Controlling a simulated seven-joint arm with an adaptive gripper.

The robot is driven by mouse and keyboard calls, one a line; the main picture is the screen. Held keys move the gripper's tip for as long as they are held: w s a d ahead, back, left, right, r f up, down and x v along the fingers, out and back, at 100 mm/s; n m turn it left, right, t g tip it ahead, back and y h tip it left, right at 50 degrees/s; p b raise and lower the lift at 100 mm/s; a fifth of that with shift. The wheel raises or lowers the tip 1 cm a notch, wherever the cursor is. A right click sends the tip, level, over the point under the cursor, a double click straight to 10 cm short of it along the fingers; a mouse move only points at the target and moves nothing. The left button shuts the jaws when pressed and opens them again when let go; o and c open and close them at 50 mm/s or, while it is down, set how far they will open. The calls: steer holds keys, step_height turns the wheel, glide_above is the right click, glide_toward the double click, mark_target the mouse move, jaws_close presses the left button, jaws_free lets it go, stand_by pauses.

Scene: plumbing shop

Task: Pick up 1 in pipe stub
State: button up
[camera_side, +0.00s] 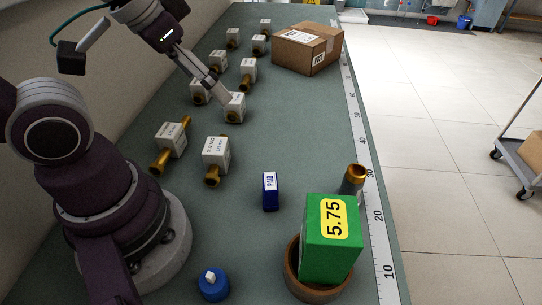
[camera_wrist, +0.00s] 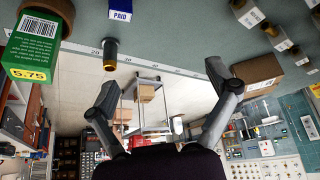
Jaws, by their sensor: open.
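A short upright pipe stub (camera_side: 353,180), grey with a brass-coloured open end, stands near the right edge of the bench in the side view, just behind the green box. I cannot read its size. It also shows in the wrist view (camera_wrist: 111,52), up and left of the gap between my fingers. My gripper (camera_side: 222,96) is raised over the far-left part of the bench near the white-labelled fittings, well apart from the stub. In the wrist view my gripper (camera_wrist: 160,78) has its two fingers spread wide with nothing between them.
A green box (camera_side: 330,245) marked 5.75 sits in a round brown bowl (camera_side: 292,272). A blue PAID box (camera_side: 270,190), a blue stamp-like item (camera_side: 212,284), several brass fittings (camera_side: 215,155) and a cardboard box (camera_side: 306,48) stand around. A ruler strip (camera_side: 378,228) lines the right edge.

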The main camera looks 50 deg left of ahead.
steer(key=c, duration=0.3)
steer(key=shift+c, duration=0.2)
steer(key=m+h, duration=0.2)
steer(key=m, duration=0.2)
glide_toward(354, 171)
steer(key=shift+m+h, duration=0.3)
steer(key=x, duration=0.5)
steer(key=shift+s+a+f, duration=0.1)
steer(key=shift+s+f, duration=0.05)
steer(key=shift+f, duration=0.2)
steer(key=shift+w+x, duration=0.15)
steer(key=shift+x, duration=1.3)
steer(key=shift+w+x, duration=0.15)
steer(key=shift+x, duration=1.3)
